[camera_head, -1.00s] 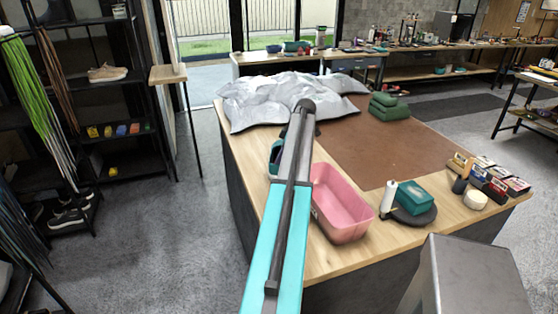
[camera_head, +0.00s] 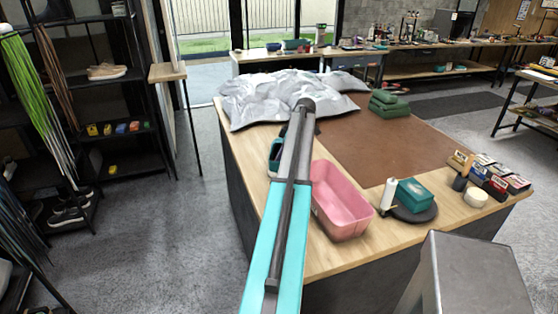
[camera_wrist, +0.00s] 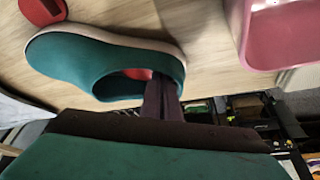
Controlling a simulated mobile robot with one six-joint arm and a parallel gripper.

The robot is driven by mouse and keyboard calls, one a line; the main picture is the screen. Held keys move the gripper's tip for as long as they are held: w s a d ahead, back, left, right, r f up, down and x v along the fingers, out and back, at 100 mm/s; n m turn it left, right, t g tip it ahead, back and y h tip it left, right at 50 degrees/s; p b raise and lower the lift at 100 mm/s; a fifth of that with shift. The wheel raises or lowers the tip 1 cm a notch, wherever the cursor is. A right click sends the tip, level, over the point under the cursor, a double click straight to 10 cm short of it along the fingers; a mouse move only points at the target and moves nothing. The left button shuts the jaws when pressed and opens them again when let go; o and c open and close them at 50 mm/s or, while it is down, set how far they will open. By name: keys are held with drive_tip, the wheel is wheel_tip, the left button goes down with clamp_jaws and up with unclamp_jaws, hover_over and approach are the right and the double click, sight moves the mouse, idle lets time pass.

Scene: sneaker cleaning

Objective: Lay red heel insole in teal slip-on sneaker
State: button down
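The teal slip-on sneaker (camera_wrist: 95,62) lies on the wooden tabletop in the wrist view, with its opening toward my gripper. In the head view a bit of teal (camera_head: 275,155) shows at the table's left side, mostly hidden by my arm. The red heel insole (camera_wrist: 138,74) shows as a small red patch inside the sneaker's opening, beside my fingertips. My gripper (camera_wrist: 161,88) has its dark fingers close together, reaching into that opening. They appear shut on the insole, but the contact itself is hidden.
A pink bin (camera_head: 342,203) stands close to the right of my arm, also at the wrist view's upper right. A red and dark piece (camera_wrist: 42,12) lies beyond the sneaker. The brown mat (camera_head: 385,150) is mostly clear.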

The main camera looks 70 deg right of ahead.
drive_tip(key=shift+f, duration=0.35)
idle(0.4)
drive_tip(key=c, duration=1.9)
unclamp_jaws()
drive_tip(key=shift+c, duration=0.2)
drive_tip(key=shift+s, duration=0.1)
drive_tip(key=shift+s+d+r+b, duration=0.1)
drive_tip(key=shift+s+r+b, duration=0.1)
drive_tip(key=shift+r+b, duration=0.3)
drive_tip(key=a+b+v, duration=0.1)
drive_tip(key=b+v, duration=0.1)
drive_tip(key=v, duration=1)
drive_tip(key=shift+d+r+b, duration=0.4)
drive_tip(key=shift+d+r, duration=0.05)
